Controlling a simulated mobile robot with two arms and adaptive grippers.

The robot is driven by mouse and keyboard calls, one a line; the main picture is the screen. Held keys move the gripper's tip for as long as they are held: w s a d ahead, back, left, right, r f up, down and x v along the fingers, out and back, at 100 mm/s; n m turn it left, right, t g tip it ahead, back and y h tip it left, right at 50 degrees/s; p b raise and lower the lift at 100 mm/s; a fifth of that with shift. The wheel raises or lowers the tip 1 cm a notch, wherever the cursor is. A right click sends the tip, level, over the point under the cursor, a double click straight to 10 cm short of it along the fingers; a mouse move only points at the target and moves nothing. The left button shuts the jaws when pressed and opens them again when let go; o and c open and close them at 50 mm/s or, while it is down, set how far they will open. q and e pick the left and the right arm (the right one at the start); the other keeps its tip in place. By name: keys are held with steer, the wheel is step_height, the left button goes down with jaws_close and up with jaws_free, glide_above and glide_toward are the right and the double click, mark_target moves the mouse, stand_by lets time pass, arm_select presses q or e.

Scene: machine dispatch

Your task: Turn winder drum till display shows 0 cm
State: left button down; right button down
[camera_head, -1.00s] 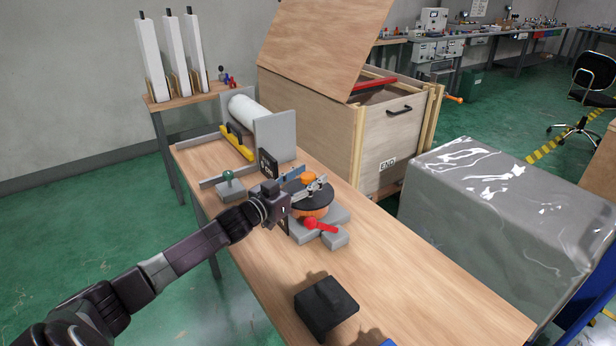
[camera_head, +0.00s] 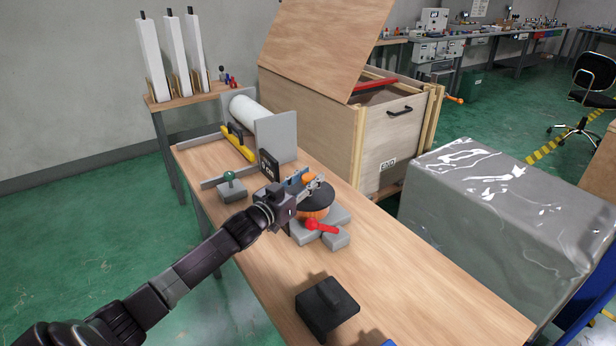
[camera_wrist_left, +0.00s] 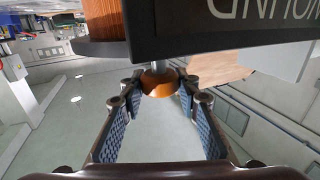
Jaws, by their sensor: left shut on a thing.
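The winder drum (camera_head: 317,209) has a dark round top over an orange-brown wound body and stands on grey blocks on the wooden bench (camera_head: 400,300). The drum also shows at the top of the left wrist view (camera_wrist_left: 103,20). My left gripper (camera_head: 309,182) reaches over the drum and is shut on its orange knob (camera_wrist_left: 158,80), which sits between the fingers below a metal stem. A black display (camera_head: 269,164) stands behind the gripper; its figures are too small to read. In the left wrist view a dark panel (camera_wrist_left: 215,25) shows upside-down letters, partly cut off. My right gripper is not in view.
A red lever (camera_head: 322,227) sticks out in front of the drum. A green-knobbed block (camera_head: 230,184) stands to the left, a white roll (camera_head: 247,110) behind, and a black block (camera_head: 327,305) nearer. A wooden crate (camera_head: 395,140) stands behind the bench.

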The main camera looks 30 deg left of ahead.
arm_select(q)
steer(key=shift+d+r+n+y, duration=0.15)
steer(key=shift+r+n+y, duration=0.15)
steer(key=shift+n+y, duration=0.5)
steer(key=shift+y, duration=0.6)
steer(key=c, duration=1.7)
jaws_free()
steer(key=o, duration=0.3)
steer(key=shift+f, duration=0.2)
steer(key=shift+s, duration=0.1)
